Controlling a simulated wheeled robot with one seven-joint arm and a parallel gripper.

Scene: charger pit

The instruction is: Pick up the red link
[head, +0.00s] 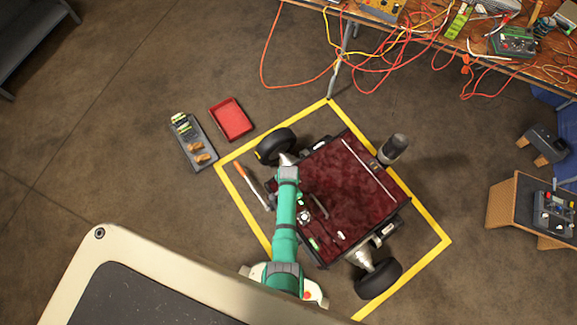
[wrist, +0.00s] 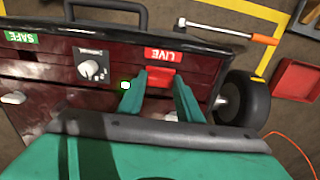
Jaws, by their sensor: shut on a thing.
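The red link (wrist: 160,76) is a small red block in the wrist view, just below the red LIVE label (wrist: 163,54) on the dark red cart (wrist: 205,68). My gripper (wrist: 160,84) has its two teal fingers on either side of the link and is shut on it. I cannot tell whether the link is still seated in the panel or clear of it. In the head view my arm stands over the left side of the cart (head: 345,190). The link and fingertips are hidden there.
A knob (wrist: 93,68) and a green SAFE label (wrist: 22,38) lie left of the link. A black handle (wrist: 105,5) and a torque wrench (wrist: 230,30) are close by. A red tray (head: 232,119) and grey tray (head: 191,142) lie on the floor beyond the yellow outline.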

